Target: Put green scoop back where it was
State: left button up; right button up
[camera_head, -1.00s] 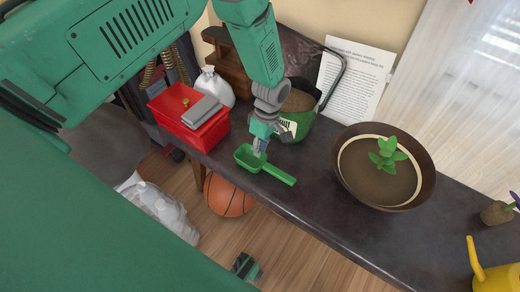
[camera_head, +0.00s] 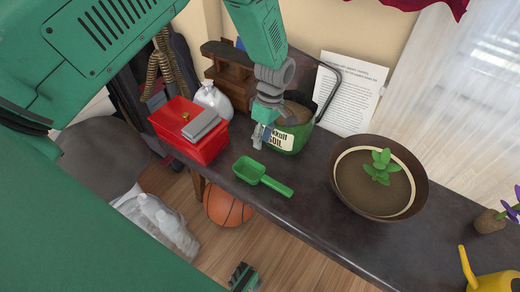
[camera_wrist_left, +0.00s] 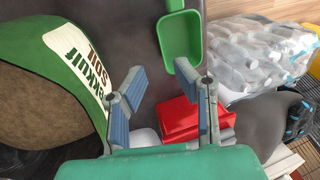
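The green scoop (camera_head: 277,186) lies on the dark table near its front edge, with its bowl toward the red box and its handle pointing right. Its bowl also shows at the top of the left wrist view (camera_wrist_left: 180,38). My left gripper (camera_head: 260,138) is above and behind the scoop, in front of the green soil bag (camera_head: 287,140), and apart from the scoop. In the left wrist view my left gripper (camera_wrist_left: 165,100) has its two fingers spread, with nothing between them.
A red box (camera_head: 205,151) with a grey item on top stands left of the scoop. A wide brown plant bowl (camera_head: 421,170) stands to the right. A yellow watering can (camera_head: 495,282) is at the far right. Bare tabletop lies between scoop and bowl.

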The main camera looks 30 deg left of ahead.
pick_arm(q)
jog(key=s+f+m, duration=0.1)
jog(key=s, duration=0.1)
jog(key=s+f+m, duration=0.1)
jog(key=s, duration=0.1)
jog(key=s+f+m, duration=0.1)
jog(key=s+m, duration=0.1)
jog(key=shift+a+t, duration=0.3)
jog(key=shift+a, duration=0.1)
jog(key=s+a+f+m+t, duration=0.1)
jog(key=s+m, duration=0.6)
jog(key=s, duration=0.4)
jog(key=s+f+m+t, duration=0.1)
jog(key=s+m, duration=0.5)
jog(key=s, duration=0.5)
jog(key=shift+a+m+t, duration=0.35)
jog(key=shift+m+t, duration=0.05)
pick_arm(e)
jog(key=shift+r, duration=0.4)
notch_tip(320, 180, up, 6)
jog(key=p, duration=0.6)
jog(key=shift+f, duration=0.45)
jog(key=shift+c, duration=0.4)
pick_arm(q)
notch_tip(320, 180, up, 5)
jog(key=shift+w+r, duration=0.1)
jog(key=shift+w, duration=0.05)
pick_arm(e)
jog(key=shift+c, duration=0.3)
